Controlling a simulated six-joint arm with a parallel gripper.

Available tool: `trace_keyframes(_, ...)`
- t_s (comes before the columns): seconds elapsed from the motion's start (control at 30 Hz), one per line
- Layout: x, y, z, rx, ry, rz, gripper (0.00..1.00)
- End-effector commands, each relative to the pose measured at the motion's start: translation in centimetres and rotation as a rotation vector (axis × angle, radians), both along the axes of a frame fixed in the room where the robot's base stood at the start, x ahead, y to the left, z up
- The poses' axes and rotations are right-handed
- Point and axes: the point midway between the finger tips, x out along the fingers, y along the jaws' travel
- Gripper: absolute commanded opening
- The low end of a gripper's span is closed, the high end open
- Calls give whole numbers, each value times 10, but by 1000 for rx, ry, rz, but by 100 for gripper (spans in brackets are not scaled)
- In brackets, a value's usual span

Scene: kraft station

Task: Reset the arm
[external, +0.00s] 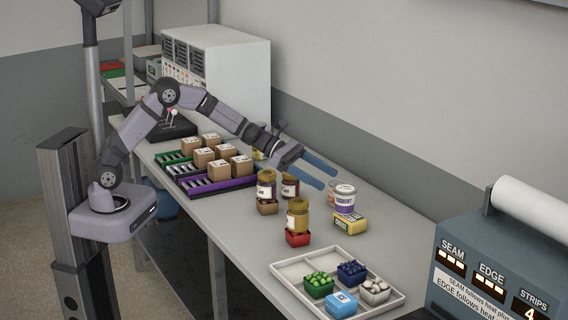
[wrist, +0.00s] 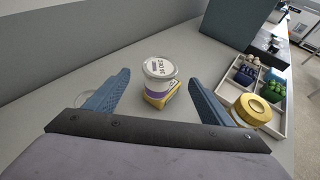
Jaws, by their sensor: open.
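My gripper (external: 318,174) is open and empty, held out over the bench (external: 240,232) near the back wall. In the wrist view its two blue fingers stand wide apart, with a white-lidded tub (wrist: 160,69) seen between and beyond them. The tub, with a purple band, also shows in the external view (external: 344,197).
Jars with gold lids stand nearby, one on a red box (external: 298,239) and one on a brown box (external: 267,207). A divided white tray (external: 290,268) holds small coloured boxes. Cartons sit on a purple rack (external: 222,186). A blue-grey machine (external: 465,285) stands at the right end.

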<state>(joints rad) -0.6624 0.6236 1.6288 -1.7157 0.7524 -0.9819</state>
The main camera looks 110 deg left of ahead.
Motion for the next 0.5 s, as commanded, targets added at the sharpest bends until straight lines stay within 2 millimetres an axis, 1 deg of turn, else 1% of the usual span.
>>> trace_keyframes(0.2,0,0,0,0,0,0,76)
trace_keyframes(0.27,0,-1,3,11,-1,-7,76)
trace_keyframes(0.37,-3,-8,17,74,-5,-50,76)
trace_keyframes(0.47,-9,-23,41,208,-9,-142,76)
trace_keyframes(0.5,-13,-30,54,283,-13,-195,76)
